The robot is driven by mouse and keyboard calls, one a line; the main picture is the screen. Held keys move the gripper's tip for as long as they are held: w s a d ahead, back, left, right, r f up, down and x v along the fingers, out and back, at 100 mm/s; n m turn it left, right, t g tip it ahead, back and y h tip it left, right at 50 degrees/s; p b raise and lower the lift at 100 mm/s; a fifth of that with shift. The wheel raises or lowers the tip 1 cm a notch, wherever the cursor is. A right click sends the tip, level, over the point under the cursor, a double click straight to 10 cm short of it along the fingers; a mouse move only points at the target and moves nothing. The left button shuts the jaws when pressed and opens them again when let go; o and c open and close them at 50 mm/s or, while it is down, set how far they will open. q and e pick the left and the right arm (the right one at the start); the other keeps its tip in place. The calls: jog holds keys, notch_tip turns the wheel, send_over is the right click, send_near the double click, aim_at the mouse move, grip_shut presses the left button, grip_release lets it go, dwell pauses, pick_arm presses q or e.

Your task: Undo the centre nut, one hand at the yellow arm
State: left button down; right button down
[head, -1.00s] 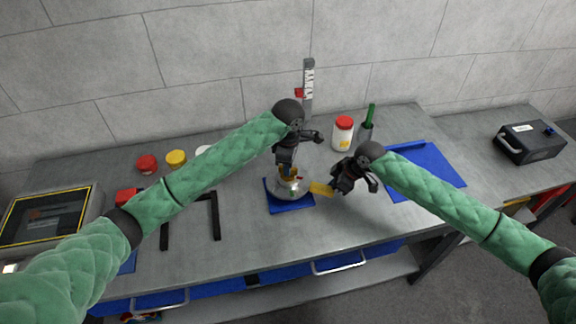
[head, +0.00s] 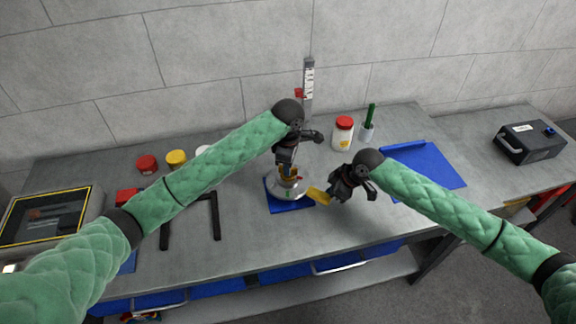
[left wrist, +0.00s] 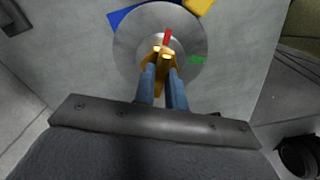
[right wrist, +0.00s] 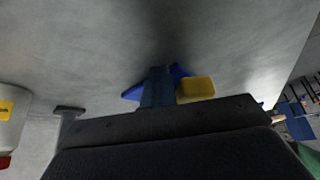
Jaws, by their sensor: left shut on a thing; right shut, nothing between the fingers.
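The round metal hub (head: 298,190) sits on a blue base (head: 275,202) on the bench; its disc (left wrist: 135,45) fills the top of the left wrist view. The brass centre nut (left wrist: 163,54) is between the fingertips of my left gripper (left wrist: 164,75), which is shut on it from above. In the head view my left gripper (head: 287,162) hides part of the nut. The yellow arm (head: 318,196) sticks out from the hub to the right. My right gripper (head: 337,194) is shut and empty beside its end; the yellow block (right wrist: 195,88) shows right beside its fingers. Contact is unclear.
A red mark (left wrist: 167,38) and a green mark (left wrist: 196,60) show on the hub. A white jar with red lid (head: 343,134) and a cup with a green handle (head: 369,125) stand behind. A blue mat (head: 430,168) lies right, a black frame (head: 216,217) left.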

aim_at(324, 201)
jog(key=shift+s+a, duration=0.1)
jog(key=shift+s, duration=0.05)
jog(key=shift+s+a, duration=0.35)
jog(key=shift+s, duration=0.25)
jog(key=shift+s+a, duration=0.35)
jog(key=shift+s, duration=0.2)
jog(key=shift+s+a, duration=0.1)
pick_arm(q)
jog(key=shift+r, duration=0.1)
pick_arm(e)
jog(key=shift+s+a, duration=0.95)
jog(key=shift+a, duration=0.1)
jog(key=shift+s+a, duration=0.4)
jog(key=shift+a, duration=0.2)
jog(key=shift+s+a, duration=0.4)
jog(key=shift+a, duration=0.2)
